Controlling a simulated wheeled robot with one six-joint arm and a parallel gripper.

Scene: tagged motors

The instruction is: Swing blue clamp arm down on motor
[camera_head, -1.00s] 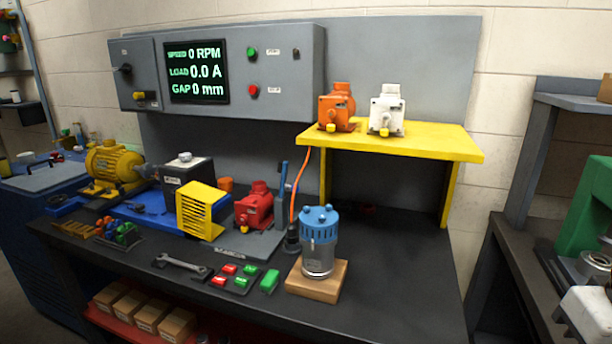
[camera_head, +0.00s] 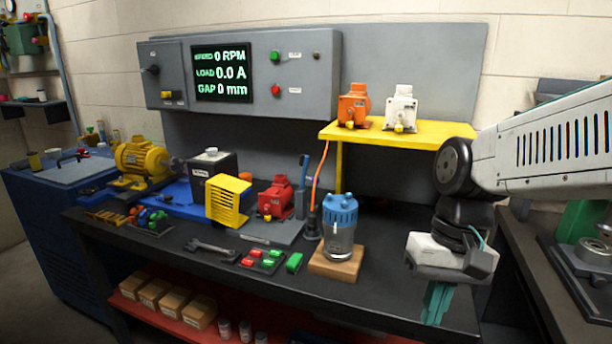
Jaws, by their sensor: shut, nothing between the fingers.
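The blue clamp arm (camera_head: 304,172) stands nearly upright at the right of the red motor (camera_head: 275,198). The red motor sits on a grey plate (camera_head: 284,236) on the dark workbench, with the clamp arm raised beside it and not lying on it. My gripper (camera_head: 436,303) points down at the right side of the bench, well to the right of the clamp arm and motor. Its teal fingers are together and hold nothing.
A blue-topped pump (camera_head: 340,222) on a wooden block (camera_head: 336,262) stands between my gripper and the clamp. A yellow shelf (camera_head: 425,137) bears an orange motor (camera_head: 353,106) and a white motor (camera_head: 401,109). An orange cable (camera_head: 319,178) hangs behind the clamp.

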